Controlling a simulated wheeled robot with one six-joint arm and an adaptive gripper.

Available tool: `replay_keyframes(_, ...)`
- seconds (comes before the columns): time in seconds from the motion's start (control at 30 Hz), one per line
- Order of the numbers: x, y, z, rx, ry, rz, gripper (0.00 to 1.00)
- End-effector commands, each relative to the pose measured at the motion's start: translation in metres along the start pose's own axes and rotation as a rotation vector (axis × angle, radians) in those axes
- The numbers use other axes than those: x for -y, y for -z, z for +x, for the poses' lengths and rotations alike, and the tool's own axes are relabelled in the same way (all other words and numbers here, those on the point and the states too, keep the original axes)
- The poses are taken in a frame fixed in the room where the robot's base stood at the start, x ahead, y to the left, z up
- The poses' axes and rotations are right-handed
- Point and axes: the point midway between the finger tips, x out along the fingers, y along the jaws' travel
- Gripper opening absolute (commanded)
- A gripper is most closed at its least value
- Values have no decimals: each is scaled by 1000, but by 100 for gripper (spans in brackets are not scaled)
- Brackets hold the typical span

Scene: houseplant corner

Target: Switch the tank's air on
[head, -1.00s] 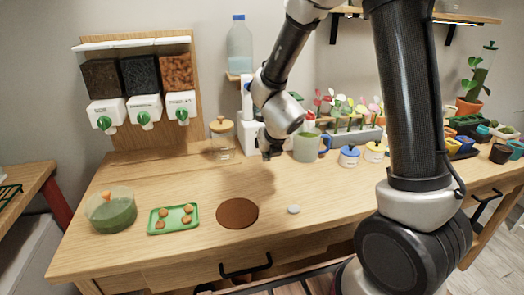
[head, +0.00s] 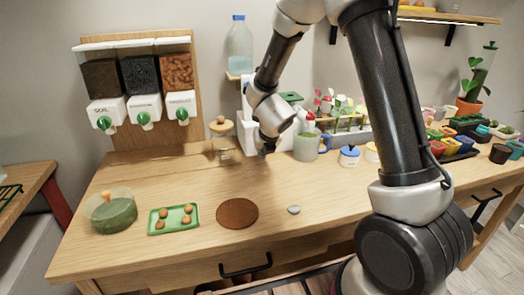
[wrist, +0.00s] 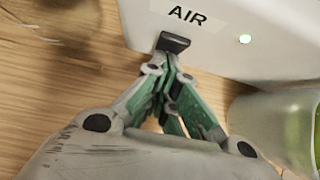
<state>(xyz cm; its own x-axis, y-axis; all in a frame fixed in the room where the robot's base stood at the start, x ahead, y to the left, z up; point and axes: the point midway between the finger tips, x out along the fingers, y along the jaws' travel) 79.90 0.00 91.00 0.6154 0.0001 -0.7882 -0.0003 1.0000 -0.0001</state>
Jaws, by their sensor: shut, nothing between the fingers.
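The white housing (wrist: 215,45) marked AIR fills the top of the wrist view. In the head view my gripper (head: 265,149) is low in front of the white housing (head: 248,137), which my arm partly hides. The switch is not visible there.
A cork-topped jar (head: 222,140) stands left of my gripper. A greenish pitcher (head: 306,145) stands close on the right, with a blue-lidded pot (head: 349,155) beyond. The brown mat (head: 237,213) and green tray (head: 174,218) lie in front. The wood between is clear.

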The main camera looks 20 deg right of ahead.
Motion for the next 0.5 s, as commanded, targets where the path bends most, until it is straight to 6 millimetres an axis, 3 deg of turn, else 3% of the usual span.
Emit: replay_keyframes(0.5, 1, -9, -11, 2, 2, 4, 0)
